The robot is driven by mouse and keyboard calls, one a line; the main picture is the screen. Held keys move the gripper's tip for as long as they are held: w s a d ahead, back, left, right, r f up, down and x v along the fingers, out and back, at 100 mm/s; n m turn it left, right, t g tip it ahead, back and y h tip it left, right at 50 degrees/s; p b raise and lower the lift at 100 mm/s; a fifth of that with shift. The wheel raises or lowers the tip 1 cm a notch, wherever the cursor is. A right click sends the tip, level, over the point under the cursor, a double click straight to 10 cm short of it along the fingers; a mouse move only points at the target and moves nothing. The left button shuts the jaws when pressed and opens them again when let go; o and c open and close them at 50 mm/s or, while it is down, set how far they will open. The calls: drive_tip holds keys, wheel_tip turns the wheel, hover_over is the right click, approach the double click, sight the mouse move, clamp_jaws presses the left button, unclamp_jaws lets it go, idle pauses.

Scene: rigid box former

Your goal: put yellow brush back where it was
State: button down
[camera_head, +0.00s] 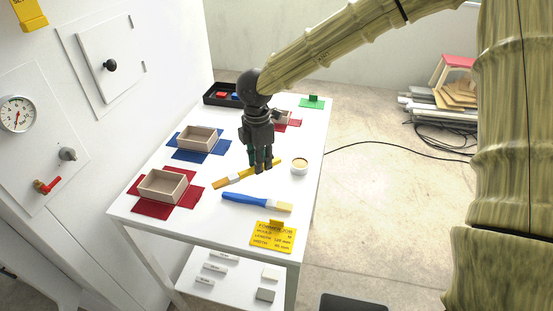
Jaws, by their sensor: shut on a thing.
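The yellow brush (232,179) is on or just above the white table, near its middle. It slants from lower left to upper right, with an orange-yellow handle. My gripper (263,170) points down over the brush and is shut on it toward its right part. The fingers hide part of the brush. I cannot tell whether the brush touches the tabletop. A blue brush (250,201) with a pale tip lies in front of it, apart from it.
A small round pot (299,167) stands close to the right of my gripper. Open boxes on blue (196,138) and red (163,186) sheets lie to the left. A yellow card (273,236) is at the front edge. A black tray (221,94) is at the back.

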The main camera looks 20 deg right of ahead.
sight(278, 158)
drive_tip(key=d, duration=0.1)
drive_tip(key=d+p, duration=0.1)
drive_tip(key=d, duration=0.2)
drive_tip(key=shift+w+d, duration=0.35)
drive_tip(key=shift+w, duration=0.05)
drive_tip(key=shift+w+d+f+p, duration=0.2)
drive_tip(key=shift+d+p, duration=0.1)
drive_tip(key=shift+d, duration=0.2)
drive_tip(key=shift+s+f+p, duration=0.1)
drive_tip(key=shift+f+p, duration=0.55)
drive_tip(key=shift+f, duration=1.1)
drive_tip(key=shift+f, duration=0.55)
drive_tip(key=c, duration=1.3)
unclamp_jaws()
drive_tip(key=shift+r, duration=0.7)
wheel_tip(278, 158, up, 12)
drive_tip(key=b, duration=0.2)
drive_tip(key=shift+f, duration=0.15)
